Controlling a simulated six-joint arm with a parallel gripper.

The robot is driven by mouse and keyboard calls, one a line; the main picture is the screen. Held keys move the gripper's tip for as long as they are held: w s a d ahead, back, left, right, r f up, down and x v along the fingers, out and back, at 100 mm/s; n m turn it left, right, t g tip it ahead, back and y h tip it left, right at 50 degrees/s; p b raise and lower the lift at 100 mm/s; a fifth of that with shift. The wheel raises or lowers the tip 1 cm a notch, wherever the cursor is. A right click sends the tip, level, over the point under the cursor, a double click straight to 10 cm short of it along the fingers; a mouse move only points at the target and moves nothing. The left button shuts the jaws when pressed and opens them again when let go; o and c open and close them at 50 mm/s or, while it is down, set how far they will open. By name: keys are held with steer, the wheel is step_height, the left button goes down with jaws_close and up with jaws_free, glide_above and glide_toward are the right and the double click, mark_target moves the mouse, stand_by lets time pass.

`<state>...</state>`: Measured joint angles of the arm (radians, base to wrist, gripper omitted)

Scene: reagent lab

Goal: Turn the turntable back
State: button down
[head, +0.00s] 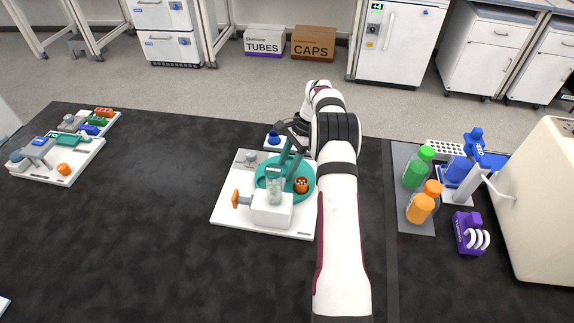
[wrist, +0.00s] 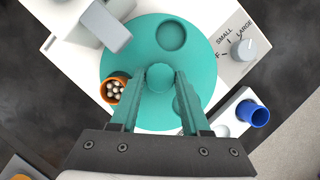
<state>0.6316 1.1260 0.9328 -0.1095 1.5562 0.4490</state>
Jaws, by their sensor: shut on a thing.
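The teal turntable (head: 265,182) is a round disc on a white base plate (head: 228,205); it also fills the middle of the wrist view (wrist: 195,40). It has round recesses and a raised round hub (wrist: 159,77) at its centre. My gripper (wrist: 157,80) reaches over the disc, its teal fingers on either side of the hub and shut on it. An orange cup (wrist: 113,90) holding several pale pellets sits at the disc's left edge in the wrist view; it also shows in the head view (head: 302,185).
A grey SMALL/LARGE dial (wrist: 243,49) and a blue cup (wrist: 256,116) are close by. Bottles (head: 421,207) stand right; the table's left middle is clear.

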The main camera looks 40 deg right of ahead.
steer(key=shift+w+n+g, duration=0.15)
steer(key=shift+n+g, duration=0.75)
steer(key=shift+n, duration=2.1)
steer(key=c, duration=0.7)
jaws_free()
steer(key=shift+h, duration=0.3)
steer(key=shift+o, duration=0.2)
